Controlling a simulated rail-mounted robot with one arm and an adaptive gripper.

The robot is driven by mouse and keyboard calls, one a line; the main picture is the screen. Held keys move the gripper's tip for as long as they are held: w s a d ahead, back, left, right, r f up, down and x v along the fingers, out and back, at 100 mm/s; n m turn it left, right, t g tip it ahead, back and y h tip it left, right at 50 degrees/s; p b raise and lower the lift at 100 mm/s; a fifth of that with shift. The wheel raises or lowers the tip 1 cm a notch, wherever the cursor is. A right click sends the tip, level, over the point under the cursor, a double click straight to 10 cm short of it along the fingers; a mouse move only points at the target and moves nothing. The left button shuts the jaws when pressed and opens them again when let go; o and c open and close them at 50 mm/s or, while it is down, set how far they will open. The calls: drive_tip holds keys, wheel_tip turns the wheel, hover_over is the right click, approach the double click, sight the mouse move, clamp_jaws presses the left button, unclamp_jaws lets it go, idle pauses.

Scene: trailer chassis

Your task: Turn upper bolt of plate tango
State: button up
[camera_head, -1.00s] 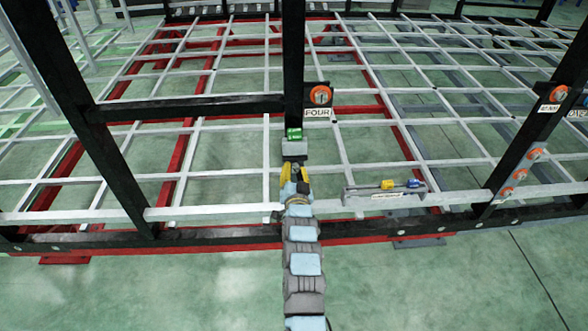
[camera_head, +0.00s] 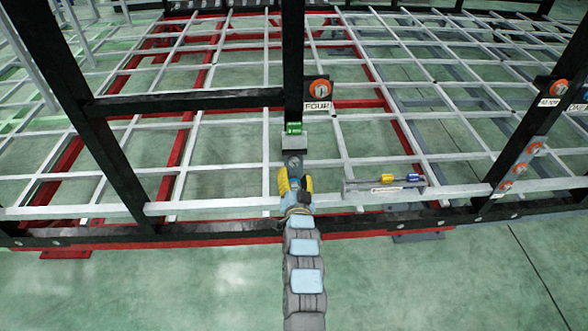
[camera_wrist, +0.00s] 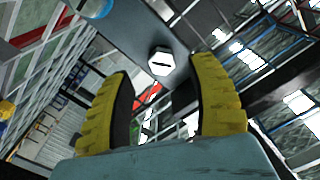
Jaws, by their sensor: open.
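No contact is visible, and I cannot tell the distance. In the head view my gripper (camera_head: 294,173) is below a grey block (camera_head: 294,144) with a green label, at the foot of the black middle post. A small grey round part shows between the fingers there. I cannot read the name tango on any plate.
The black post (camera_head: 293,60) rises behind my gripper. A plate with an orange knob (camera_head: 319,90) and a "FOUR" label is to its right. A white rail (camera_head: 220,211) crosses near the arm. A grey holder (camera_head: 385,188) with yellow and blue parts is at right.

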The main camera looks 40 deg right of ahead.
drive_tip(key=v, duration=0.7)
idle(0.6)
